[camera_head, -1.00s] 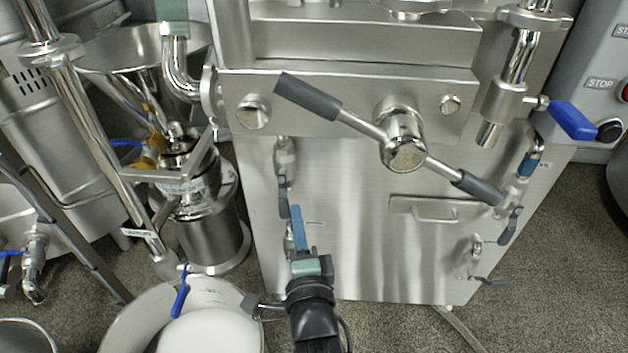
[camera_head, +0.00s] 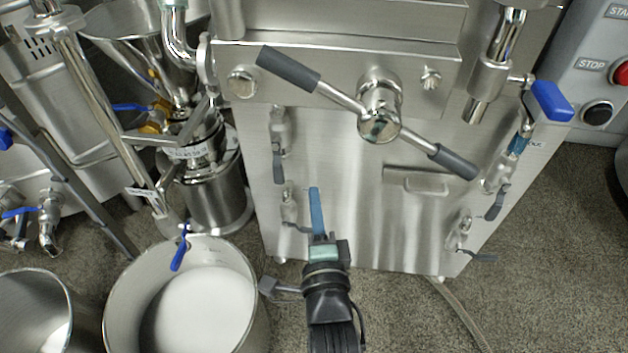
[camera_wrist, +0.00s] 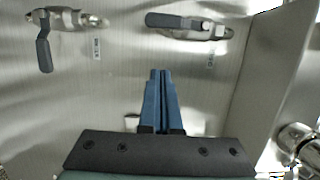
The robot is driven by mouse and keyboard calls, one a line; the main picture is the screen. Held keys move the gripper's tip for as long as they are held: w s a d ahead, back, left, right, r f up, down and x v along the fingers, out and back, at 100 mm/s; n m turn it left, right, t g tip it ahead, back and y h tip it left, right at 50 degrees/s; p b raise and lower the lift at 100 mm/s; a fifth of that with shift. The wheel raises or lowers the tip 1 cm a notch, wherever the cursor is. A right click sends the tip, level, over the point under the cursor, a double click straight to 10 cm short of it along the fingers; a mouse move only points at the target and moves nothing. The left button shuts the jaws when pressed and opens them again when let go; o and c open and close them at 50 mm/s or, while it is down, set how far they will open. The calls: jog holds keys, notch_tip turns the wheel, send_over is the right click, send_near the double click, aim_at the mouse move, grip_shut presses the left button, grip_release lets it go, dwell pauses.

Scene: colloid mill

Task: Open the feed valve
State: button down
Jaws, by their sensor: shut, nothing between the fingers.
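No valve in view can be read as the feed valve; the small labels are illegible. On the left of the steel front panel are an upper valve (camera_head: 278,130) with its grey lever hanging along the pipe, and a lower valve (camera_head: 289,205) with its lever turned sideways. The wrist view shows two grey-lever valves beside labels: one with its lever across its body (camera_wrist: 45,50), one with its lever along its body (camera_wrist: 180,21). My gripper (camera_head: 314,190) is shut and empty, just right of the lower valve in the head view. Its blue fingers (camera_wrist: 160,75) point between the two valves, touching neither.
A large two-armed handle (camera_head: 380,112) projects from the machine above my gripper. Blue-lever valves (camera_head: 548,100) stand at right and left (camera_head: 180,248). A pot of white material (camera_head: 120,315) stands on the floor at lower left. The panel's lower middle is mostly clear.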

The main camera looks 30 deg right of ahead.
jog(key=p+v, duration=0.2)
jog(key=v, duration=0.4)
jog(key=shift+s+a, duration=0.15)
jog(key=shift+s, duration=0.15)
jog(key=w+a+r+n+y, duration=0.3)
jog(key=w+a+r+n, duration=0.3)
jog(key=w+r+n, duration=0.5)
jog(key=a+r+n+y, duration=0.2)
jog(key=a+r+n, duration=0.35)
jog(key=r, duration=0.35)
jog(key=a+r+n+y, duration=0.1)
jog(key=a+r+n, duration=0.3)
jog(key=r+n, duration=0.3)
jog(key=s+r+m+t+p, duration=0.1)
jog(key=s+r+t+p, duration=0.3)
jog(key=r, duration=0.7)
jog(key=s+r+t+p, duration=0.25)
jog(key=s+r, duration=0.25)
jog(key=r, duration=0.7)
jog(key=s+r+m+t+p, duration=0.15)
jog(key=s+r+t, duration=0.3)
jog(key=r, duration=0.65)
notch_tip(320, 180, up, 36)
jog(key=n+p, duration=0.1)
jog(key=p, duration=3.6)
jog(key=shift+w+d+g+p, duration=0.3)
jog(key=shift+d, duration=0.05)
